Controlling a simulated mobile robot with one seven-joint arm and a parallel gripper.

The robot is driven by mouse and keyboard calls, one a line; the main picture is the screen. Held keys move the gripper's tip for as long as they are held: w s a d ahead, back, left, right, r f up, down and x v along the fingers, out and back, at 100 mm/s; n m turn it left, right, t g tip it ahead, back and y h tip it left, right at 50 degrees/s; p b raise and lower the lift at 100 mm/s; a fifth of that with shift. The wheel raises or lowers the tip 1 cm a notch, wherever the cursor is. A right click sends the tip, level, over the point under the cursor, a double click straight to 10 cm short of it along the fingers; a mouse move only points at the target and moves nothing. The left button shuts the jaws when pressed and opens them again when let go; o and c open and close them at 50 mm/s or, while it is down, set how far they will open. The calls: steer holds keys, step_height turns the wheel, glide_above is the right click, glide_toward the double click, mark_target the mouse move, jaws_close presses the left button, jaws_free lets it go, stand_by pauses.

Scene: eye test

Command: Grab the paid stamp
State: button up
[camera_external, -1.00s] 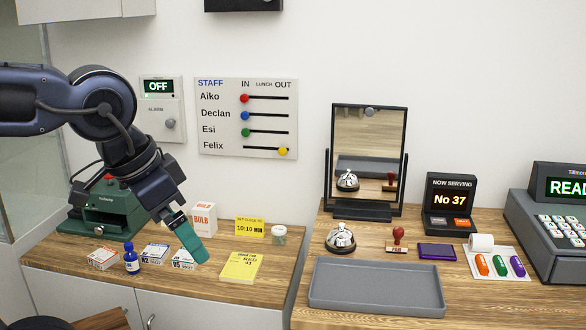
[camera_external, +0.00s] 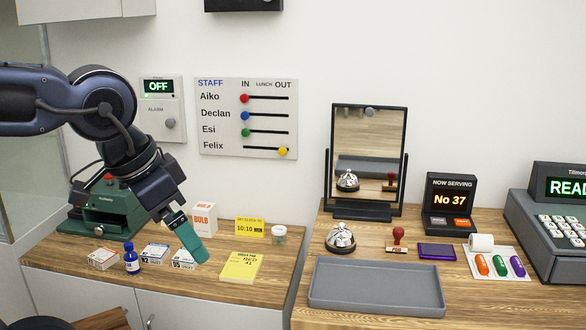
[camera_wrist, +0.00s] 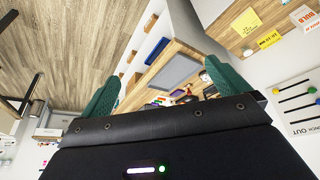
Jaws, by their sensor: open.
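The paid stamp (camera_external: 398,240) has a red knob handle and a pale base with small lettering. It stands upright on the right counter, between the silver bell (camera_external: 340,238) and the purple ink pad (camera_external: 437,251). Its reflection shows in the mirror. My gripper (camera_external: 195,246) has teal fingers and hangs over the left counter, well to the left of the stamp. In the wrist view my gripper (camera_wrist: 160,72) has its fingers spread apart, with nothing held. The stamp is too small there to make out surely.
A grey tray (camera_external: 376,288) lies in front of the stamp and bell. A tilting mirror (camera_external: 368,135) stands behind them. The number display (camera_external: 450,203) and register (camera_external: 560,225) are to the right. Small boxes, a blue bottle (camera_external: 131,259) and a yellow pad (camera_external: 240,267) are near my gripper.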

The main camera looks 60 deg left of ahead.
steer(key=c, duration=1)
steer(key=shift+w, duration=0.1)
